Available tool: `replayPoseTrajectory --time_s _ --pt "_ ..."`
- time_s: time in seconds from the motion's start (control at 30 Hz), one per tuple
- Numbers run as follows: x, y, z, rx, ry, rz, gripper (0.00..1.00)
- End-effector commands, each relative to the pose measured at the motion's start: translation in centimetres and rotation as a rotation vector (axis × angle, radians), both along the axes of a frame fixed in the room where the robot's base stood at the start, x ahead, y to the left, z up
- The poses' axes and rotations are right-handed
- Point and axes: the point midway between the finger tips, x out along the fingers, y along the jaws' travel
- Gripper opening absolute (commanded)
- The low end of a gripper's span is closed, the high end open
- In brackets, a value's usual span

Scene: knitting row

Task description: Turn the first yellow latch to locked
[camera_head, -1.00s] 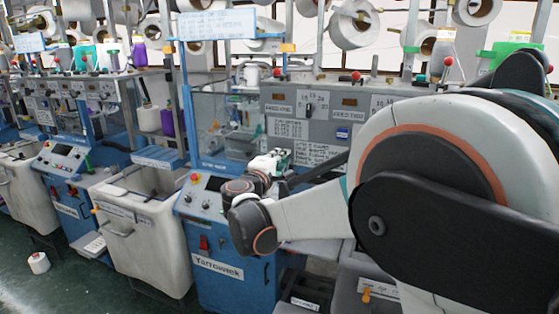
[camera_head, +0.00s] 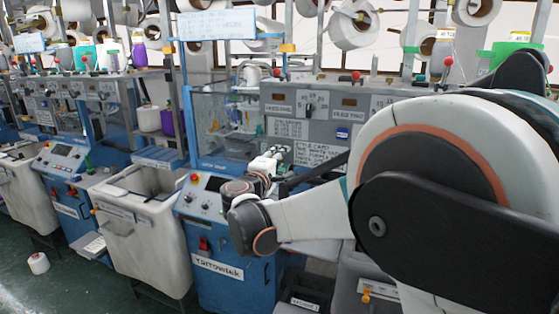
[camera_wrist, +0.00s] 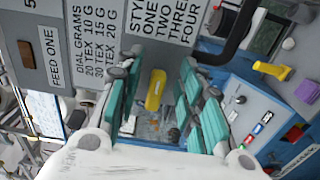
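A yellow latch (camera_wrist: 156,89) shows in the wrist view, between the two teal-padded fingers of my gripper (camera_wrist: 160,58). The fingers stand apart on either side of it, and no contact with it is visible. The latch's long side runs nearly upright in that picture. In the head view my gripper (camera_head: 276,153) is in front of the grey control panel of the blue knitting machine, below the dials. The latch cannot be made out there.
The grey panel (camera_wrist: 28,77) with printed labels fills the upper left of the wrist view. Another yellow part (camera_wrist: 270,68) lies to the right, by a white panel with coloured switches (camera_wrist: 247,115). A white bin (camera_head: 150,235) stands left of the blue machine (camera_head: 235,272).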

Motion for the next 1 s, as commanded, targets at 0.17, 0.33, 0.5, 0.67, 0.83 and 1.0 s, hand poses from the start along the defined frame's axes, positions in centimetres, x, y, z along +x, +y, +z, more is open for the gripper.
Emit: replayPoseTrajectory --time_s 0.17,0.33,0.5,0.67,0.83,1.0 --pt "-1.6 0.6 0.0 0.000 0.000 0.002 0.35" --pt "-4.7 1.8 0.0 0.000 0.000 0.004 0.35" --pt "-7.9 3.0 0.0 0.000 0.000 0.003 0.35" --pt "-10.1 3.8 0.0 0.000 0.000 0.002 0.35" --pt "-11.1 4.0 0.0 0.000 0.000 0.001 0.35" --pt "-11.3 4.1 0.0 0.000 0.000 0.000 0.35"
